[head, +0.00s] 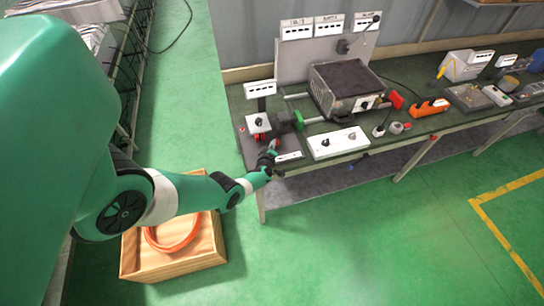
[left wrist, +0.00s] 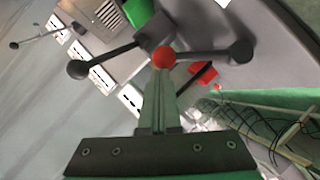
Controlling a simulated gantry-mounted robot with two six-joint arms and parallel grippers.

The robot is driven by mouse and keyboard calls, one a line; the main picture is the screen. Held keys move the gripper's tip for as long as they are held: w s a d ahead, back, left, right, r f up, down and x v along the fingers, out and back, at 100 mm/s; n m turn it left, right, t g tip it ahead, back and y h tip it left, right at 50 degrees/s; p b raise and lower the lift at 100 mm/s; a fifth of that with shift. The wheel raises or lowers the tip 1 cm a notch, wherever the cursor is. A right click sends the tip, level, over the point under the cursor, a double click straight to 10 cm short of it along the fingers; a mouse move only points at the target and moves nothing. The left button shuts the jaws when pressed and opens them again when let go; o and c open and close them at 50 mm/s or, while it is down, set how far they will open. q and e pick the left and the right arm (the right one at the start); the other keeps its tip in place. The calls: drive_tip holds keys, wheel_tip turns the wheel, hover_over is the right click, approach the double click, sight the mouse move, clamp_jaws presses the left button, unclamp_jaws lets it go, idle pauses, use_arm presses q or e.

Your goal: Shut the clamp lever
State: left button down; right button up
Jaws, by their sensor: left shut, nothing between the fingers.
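My left gripper (head: 268,161) is at the left front corner of the workbench, beside a dark clamp-like fixture (head: 284,121). In the left wrist view its narrow fingers (left wrist: 160,80) are shut together and empty. A red ball knob (left wrist: 163,57) shows just beyond the fingertips; I cannot tell whether they touch it. Dark bars with round black knobs extend to the left (left wrist: 108,58) and right (left wrist: 207,56) of it. Which of these is the clamp lever is not clear. A green block (left wrist: 138,12) lies behind. My right gripper is out of view.
The workbench (head: 236,99) carries a grey heater-like box (head: 346,86), a white control panel (head: 338,142) and an orange tool (head: 430,108). A wooden crate (head: 172,266) with an orange coil (head: 172,241) stands on the floor below my left arm. The green floor in front is clear.

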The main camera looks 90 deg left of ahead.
use_arm(q)
drive_tip(key=shift+w, duration=0.1)
drive_tip(key=s+d+r+p, duration=0.4)
drive_tip(key=d+r+p, duration=0.3)
drive_tip(key=d+p, duration=0.3)
drive_tip(key=shift+r+p, duration=0.25)
drive_tip(key=shift+p, duration=0.5)
drive_tip(key=shift+w+d, duration=0.1)
